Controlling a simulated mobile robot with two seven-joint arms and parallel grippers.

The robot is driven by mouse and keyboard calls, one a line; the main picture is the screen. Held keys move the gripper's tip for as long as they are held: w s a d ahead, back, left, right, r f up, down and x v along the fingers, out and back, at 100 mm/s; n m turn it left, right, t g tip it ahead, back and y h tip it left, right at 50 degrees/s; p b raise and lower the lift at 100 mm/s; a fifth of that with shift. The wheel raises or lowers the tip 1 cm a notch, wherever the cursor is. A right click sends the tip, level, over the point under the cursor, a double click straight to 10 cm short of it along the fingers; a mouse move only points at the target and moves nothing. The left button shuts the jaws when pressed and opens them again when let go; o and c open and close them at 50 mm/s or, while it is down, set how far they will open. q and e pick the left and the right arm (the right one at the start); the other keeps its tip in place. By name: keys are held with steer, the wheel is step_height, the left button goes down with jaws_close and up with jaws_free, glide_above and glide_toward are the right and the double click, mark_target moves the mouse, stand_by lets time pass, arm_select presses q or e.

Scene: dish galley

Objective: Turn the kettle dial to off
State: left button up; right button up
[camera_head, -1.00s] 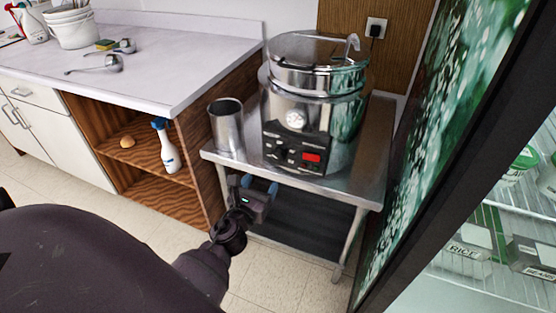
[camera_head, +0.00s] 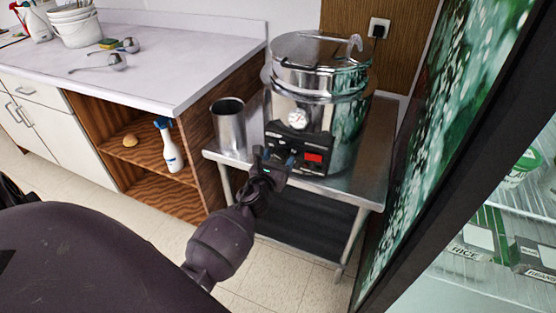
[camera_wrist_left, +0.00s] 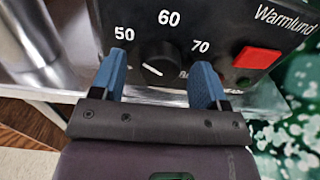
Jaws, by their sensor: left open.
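The kettle (camera_head: 330,105) is a steel pot with a black control panel, standing on a steel table. Its black dial (camera_wrist_left: 160,62) shows in the left wrist view below the marks 50, 60 and 70, with a white pointer line on it. A red switch (camera_wrist_left: 257,58) sits right of the dial; it also shows in the head view (camera_head: 314,157). My left gripper (camera_wrist_left: 160,80) is open, with its blue fingertips on either side of the dial. I cannot tell whether they touch it. In the head view my left gripper (camera_head: 276,160) covers the dial. My right gripper is not in view.
A steel cylinder (camera_head: 229,127) stands left of the kettle on the steel table (camera_head: 368,185). A glass-fronted fridge (camera_head: 470,200) stands close on the right.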

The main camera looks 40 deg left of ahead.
arm_select(q)
steer(key=c, duration=0.9)
